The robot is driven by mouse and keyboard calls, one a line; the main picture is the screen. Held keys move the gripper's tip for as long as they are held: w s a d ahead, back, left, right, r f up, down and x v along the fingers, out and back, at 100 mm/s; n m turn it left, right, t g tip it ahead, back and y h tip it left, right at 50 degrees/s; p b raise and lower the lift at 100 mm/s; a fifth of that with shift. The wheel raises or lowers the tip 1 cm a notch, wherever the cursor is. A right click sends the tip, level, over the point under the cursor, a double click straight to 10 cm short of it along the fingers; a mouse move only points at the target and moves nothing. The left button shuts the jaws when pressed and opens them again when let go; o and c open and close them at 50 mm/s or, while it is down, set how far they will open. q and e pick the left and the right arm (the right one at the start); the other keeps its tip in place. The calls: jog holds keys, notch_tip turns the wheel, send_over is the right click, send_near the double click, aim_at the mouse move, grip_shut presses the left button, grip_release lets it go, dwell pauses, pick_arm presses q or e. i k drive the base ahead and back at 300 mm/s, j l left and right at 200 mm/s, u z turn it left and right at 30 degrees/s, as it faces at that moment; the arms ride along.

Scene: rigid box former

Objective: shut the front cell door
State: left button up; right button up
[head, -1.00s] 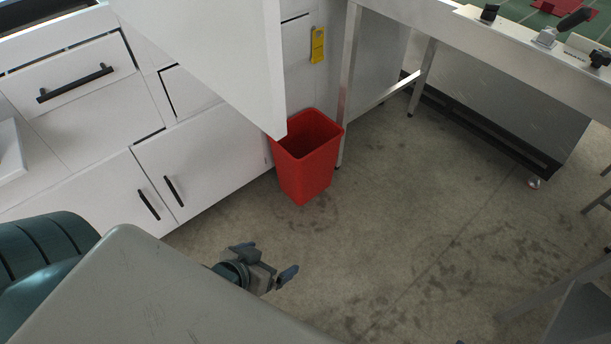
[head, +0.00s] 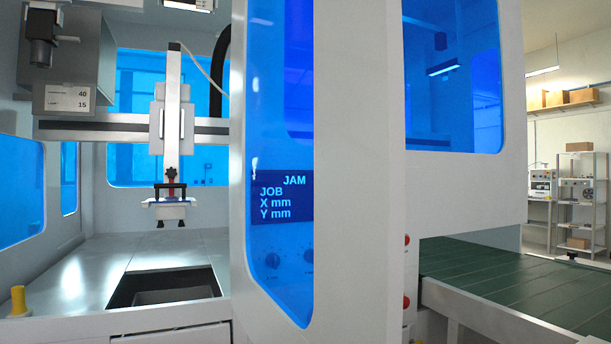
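The front cell door (head: 358,180) stands open in the middle of the head view. It is a white frame with a tall blue see-through window (head: 280,120), seen at a slant, its nearer side to the right. To its left the cell's front opening is uncovered, and the interior shows. No handle on the door is visible. Neither of my grippers is in this view, so their states and distance from the door do not show.
Inside the cell, a gantry head (head: 172,130) hangs above a dark recess (head: 165,287) in the deck. A display panel (head: 282,198) reading JAM shows through the door window. Red buttons (head: 407,301) peek past the door's right edge. A green conveyor (head: 510,285) lies at right.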

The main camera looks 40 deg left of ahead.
aim_at(317, 144)
jog(key=u, duration=1.4)
jog(key=i+l+u, duration=0.15)
jog(key=l+u, duration=0.3)
jog(key=i+l+u, duration=0.1)
jog(key=l+u, duration=0.8)
jog(key=l, duration=0.4)
